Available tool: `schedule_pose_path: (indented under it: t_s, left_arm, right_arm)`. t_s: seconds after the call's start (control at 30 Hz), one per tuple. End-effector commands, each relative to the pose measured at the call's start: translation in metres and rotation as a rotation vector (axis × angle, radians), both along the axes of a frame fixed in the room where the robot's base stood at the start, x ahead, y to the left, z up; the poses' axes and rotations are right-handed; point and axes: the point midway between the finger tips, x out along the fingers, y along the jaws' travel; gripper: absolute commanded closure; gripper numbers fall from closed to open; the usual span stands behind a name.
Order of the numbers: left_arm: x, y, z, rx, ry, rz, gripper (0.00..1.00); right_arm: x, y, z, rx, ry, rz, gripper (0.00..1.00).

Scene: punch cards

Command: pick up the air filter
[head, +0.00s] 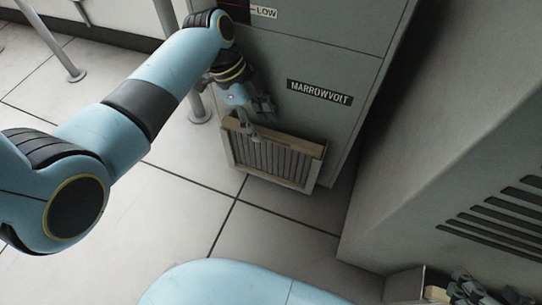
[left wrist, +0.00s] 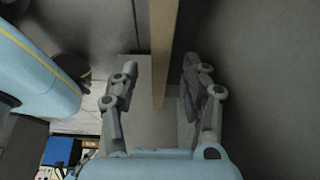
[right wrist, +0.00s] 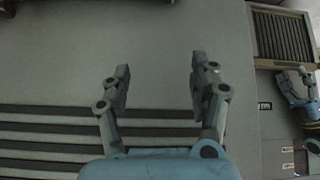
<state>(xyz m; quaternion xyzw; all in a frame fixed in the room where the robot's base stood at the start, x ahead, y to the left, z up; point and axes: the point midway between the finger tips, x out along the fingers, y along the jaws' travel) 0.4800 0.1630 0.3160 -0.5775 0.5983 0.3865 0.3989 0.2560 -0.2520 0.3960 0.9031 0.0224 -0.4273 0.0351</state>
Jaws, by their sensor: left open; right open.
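The air filter (head: 270,160) is a pleated panel in a tan frame. It stands on the floor against the front of the grey cabinet in the head view. It also shows at the top right of the right wrist view (right wrist: 283,38). My left gripper (head: 260,120) is open at its top edge. In the left wrist view, a tan frame edge of the filter (left wrist: 162,45) runs between the spread fingers (left wrist: 158,75), with gaps on both sides. My right gripper (right wrist: 160,80) is open and empty, away from the filter, over a grey slotted surface.
The grey cabinet (head: 315,65) bears a MARROWVOLT label (head: 319,92). A grey unit with dark vent slots (head: 500,215) stands at the right. Metal legs (head: 62,50) stand at the upper left. The tiled floor (head: 180,215) in front is clear.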

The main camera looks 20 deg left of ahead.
Motion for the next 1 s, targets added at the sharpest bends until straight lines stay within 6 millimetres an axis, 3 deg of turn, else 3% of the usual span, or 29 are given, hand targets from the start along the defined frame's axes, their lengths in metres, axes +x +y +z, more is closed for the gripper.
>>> schedule_pose_path:
  t_s: [0.17, 0.43, 0.7, 1.0]
  left_arm:
    - [-0.001, -0.013, -0.001, -0.002, 0.0, 0.0, 0.54]
    - [-0.002, -0.021, -0.028, 0.0, 0.004, 0.001, 0.54]
    - [-0.002, -0.029, -0.045, 0.0, 0.001, 0.001, 0.54]
    - [-0.001, -0.03, -0.045, 0.001, -0.002, 0.001, 0.54]
  right_arm:
    - [-0.001, 0.0, -0.006, 0.001, -0.036, 0.002, 0.38]
    - [-0.01, 0.003, -0.023, 0.006, -0.205, 0.014, 0.38]
    - [-0.001, 0.007, -0.009, 0.013, -0.407, 0.035, 0.38]
    - [0.001, 0.008, -0.004, 0.013, -0.445, 0.039, 0.38]
